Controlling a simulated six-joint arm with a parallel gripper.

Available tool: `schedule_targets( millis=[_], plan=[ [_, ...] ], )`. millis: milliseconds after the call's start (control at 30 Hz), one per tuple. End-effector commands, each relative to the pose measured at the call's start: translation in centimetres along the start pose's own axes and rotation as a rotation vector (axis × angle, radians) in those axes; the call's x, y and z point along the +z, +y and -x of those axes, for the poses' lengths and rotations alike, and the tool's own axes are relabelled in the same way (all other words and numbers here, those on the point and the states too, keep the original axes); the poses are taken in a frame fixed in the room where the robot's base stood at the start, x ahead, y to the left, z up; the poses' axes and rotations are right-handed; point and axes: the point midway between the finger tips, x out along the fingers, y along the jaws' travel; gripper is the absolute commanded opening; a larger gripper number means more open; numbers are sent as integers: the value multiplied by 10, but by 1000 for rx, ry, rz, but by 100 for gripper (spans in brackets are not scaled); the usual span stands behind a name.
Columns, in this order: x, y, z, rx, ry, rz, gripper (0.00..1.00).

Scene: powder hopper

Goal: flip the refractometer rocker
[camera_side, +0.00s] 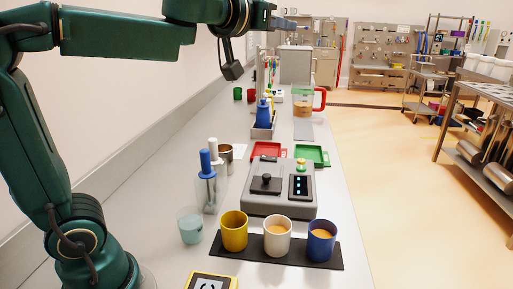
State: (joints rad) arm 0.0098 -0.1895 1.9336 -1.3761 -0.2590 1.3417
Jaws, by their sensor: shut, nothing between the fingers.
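A grey bench instrument (256,203), which looks like the refractometer, sits on the bench in the middle of the picture. Its top has a black plate with a round knob (266,178), a dark display (301,187) with light marks and a yellow-green button (301,166). A small dark part (268,158) at its back edge may be the rocker; its tilt is too small to tell. My gripper (294,23) is at the top of the picture, shut and empty, high above the bench and well apart from the instrument.
Yellow (234,232), white (277,239) and blue (321,243) cups stand on a black mat in front of the instrument. Blue- and white-topped tools (207,165) stand at its left. Red (267,150) and green (316,153) trays lie behind. A red-handled jug (303,103) is farther back.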

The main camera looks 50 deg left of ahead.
Motion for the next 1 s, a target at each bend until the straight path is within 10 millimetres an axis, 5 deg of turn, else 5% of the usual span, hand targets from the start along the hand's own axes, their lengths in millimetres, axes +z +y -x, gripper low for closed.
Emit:
schedule_targets(
  millis=[167,300,600,800,1000],
  plan=[
    [34,-47,-42,-232,-132,48,0],
    [84,-74,-63,-381,-302,80,0],
    [191,-84,-83,-536,-616,156,0],
    [221,-80,-90,-546,-676,140,0],
    [226,-80,-91,-547,-686,133,0]
  ],
)
